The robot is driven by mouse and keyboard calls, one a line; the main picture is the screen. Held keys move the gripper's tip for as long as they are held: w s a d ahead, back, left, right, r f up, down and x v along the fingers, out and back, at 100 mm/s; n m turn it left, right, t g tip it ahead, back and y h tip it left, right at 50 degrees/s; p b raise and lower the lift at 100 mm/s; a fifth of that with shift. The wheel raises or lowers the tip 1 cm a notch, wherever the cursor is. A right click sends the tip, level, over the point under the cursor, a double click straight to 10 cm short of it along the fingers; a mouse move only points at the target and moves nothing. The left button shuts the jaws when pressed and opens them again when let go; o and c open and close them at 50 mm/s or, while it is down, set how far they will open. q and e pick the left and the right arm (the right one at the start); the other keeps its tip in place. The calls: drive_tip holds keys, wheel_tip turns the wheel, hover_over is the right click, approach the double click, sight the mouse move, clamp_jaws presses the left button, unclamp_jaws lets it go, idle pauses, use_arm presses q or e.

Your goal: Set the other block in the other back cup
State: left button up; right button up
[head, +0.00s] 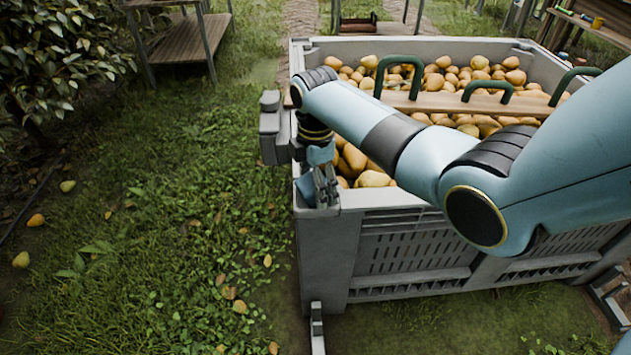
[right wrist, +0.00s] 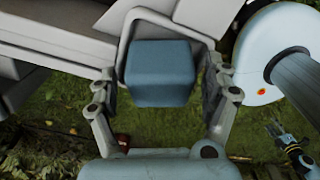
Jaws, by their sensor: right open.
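A blue-grey block (right wrist: 160,75) sits in a grey, round-cornered cup (right wrist: 128,45) at the crate corner in the right wrist view. My right gripper (right wrist: 160,88) is open, with one finger on each side of the block and a small gap on both sides. In the head view the right gripper (head: 326,186) points down at the crate's near left corner; a bluish patch beside its fingers looks like the block (head: 305,190). What seems to be my left gripper (right wrist: 276,131) shows small at the right edge of the wrist view, its opening unclear. No other block is clearly visible.
The large grey crate (head: 410,250) is full of pears (head: 375,179). A wooden board (head: 450,103) with green handles lies across it. Grass with a few fallen pears (head: 67,186) is open on the left. A wooden stand (head: 183,40) is at the back left.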

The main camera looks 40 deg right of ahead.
wheel_tip(320, 180, up, 13)
drive_tip(key=p, duration=0.4)
